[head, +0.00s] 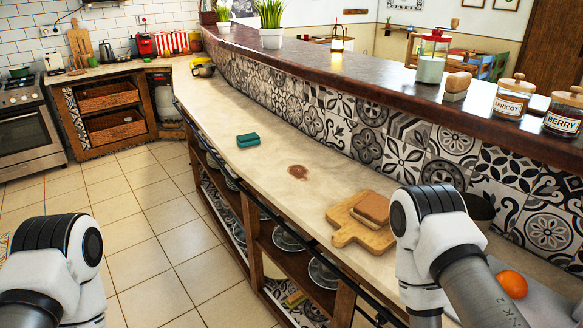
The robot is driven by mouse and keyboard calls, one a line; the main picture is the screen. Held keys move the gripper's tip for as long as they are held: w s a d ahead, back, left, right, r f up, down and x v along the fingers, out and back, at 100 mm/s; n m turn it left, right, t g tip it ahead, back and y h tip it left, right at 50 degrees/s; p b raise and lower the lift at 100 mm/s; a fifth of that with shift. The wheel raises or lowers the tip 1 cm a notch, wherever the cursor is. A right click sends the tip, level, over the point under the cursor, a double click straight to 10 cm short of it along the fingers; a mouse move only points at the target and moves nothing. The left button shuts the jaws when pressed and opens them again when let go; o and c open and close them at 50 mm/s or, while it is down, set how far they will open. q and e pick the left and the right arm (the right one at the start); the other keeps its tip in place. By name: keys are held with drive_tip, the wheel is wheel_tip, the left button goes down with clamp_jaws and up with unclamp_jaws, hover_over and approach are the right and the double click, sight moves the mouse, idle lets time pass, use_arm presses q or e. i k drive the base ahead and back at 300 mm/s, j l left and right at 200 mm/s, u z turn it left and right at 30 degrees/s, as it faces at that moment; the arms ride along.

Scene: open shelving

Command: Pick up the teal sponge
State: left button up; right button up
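The teal sponge (248,140) lies flat on the beige counter (262,186), about the middle of the head view, with clear counter around it. My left arm shows at the lower left and my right arm at the lower right, both in front of the counter scene. Neither gripper's fingers are in the picture, so I cannot see whether they are open or shut. Nothing covers the sponge.
A cutting board (345,232) with bread (373,208) lies nearer, beside my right arm. An orange (512,284) sits at the lower right. A tiled wall (340,118) rises behind the counter to a raised bar.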

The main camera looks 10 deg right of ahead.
sight(249, 140)
drive_tip(key=i+j+u, duration=0.1)
drive_tip(key=u, duration=0.9)
drive_tip(key=i, duration=3)
drive_tip(key=i+z, duration=0.3)
drive_tip(key=z, duration=0.15)
drive_tip(key=i+j+z, duration=0.15)
drive_tip(key=i+z, duration=0.15)
drive_tip(key=z, duration=0.2)
drive_tip(key=i+j+z, duration=0.25)
drive_tip(key=z, duration=0.2)
drive_tip(key=i+j+z, duration=0.25)
drive_tip(key=z, duration=0.2)
drive_tip(key=i+j+z, duration=0.15)
drive_tip(key=j+z, duration=0.35)
